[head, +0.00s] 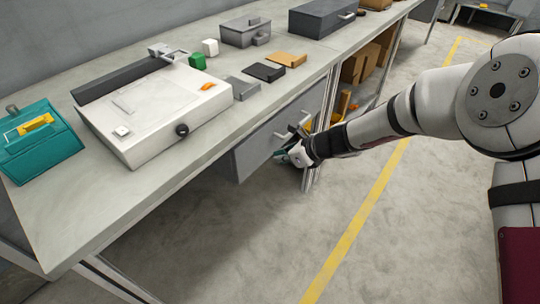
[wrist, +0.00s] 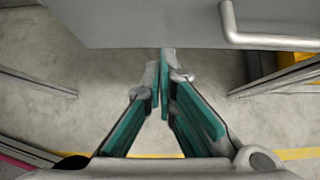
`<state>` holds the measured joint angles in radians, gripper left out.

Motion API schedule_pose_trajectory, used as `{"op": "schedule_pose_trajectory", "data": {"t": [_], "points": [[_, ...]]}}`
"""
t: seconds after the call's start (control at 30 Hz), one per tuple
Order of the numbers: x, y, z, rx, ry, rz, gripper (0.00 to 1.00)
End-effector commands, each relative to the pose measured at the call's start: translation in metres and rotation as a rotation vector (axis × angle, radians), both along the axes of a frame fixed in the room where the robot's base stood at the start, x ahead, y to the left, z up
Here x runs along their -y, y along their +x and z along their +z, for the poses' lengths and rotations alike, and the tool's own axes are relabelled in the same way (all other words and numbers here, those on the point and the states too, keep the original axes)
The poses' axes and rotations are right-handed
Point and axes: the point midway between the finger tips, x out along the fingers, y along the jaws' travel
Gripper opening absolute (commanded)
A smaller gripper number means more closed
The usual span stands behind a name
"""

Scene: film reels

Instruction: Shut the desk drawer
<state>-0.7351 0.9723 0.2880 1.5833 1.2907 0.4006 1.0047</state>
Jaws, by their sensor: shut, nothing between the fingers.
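The desk drawer (head: 258,150) is a grey panel under the front edge of the long workbench, with a silver bar handle (head: 283,134). I cannot tell clearly how far out it stands. In the wrist view the drawer front (wrist: 145,25) spans the top, with its handle (wrist: 265,40) at the upper right. My gripper (head: 281,154) is in front of the drawer, just below the handle. In the wrist view my gripper's teal-padded fingers (wrist: 164,75) come together at the tips, with nothing between them. I cannot tell whether they touch the drawer.
The workbench top (head: 180,205) holds a white device (head: 150,115), a teal box (head: 40,145), a grey box (head: 245,32) and small coloured blocks. Shelves with brown boxes (head: 360,62) stand right of the drawer. The floor (head: 285,235) in front is clear, with a yellow line.

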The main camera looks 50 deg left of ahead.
Motion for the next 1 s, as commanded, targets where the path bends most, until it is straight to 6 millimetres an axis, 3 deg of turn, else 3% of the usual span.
{"op": "schedule_pose_trajectory", "data": {"t": [0.1, 0.4, 0.87, 1.0], "points": [[0.020, 0.005, 0.024, 0.003, 0.002, -0.001, 0.00], [0.057, 0.014, 0.061, 0.001, 0.000, -0.001, 0.00], [0.069, 0.017, 0.072, 0.004, -0.001, 0.002, 0.00], [0.084, 0.024, 0.092, 0.059, 0.008, 0.045, 0.00]]}}
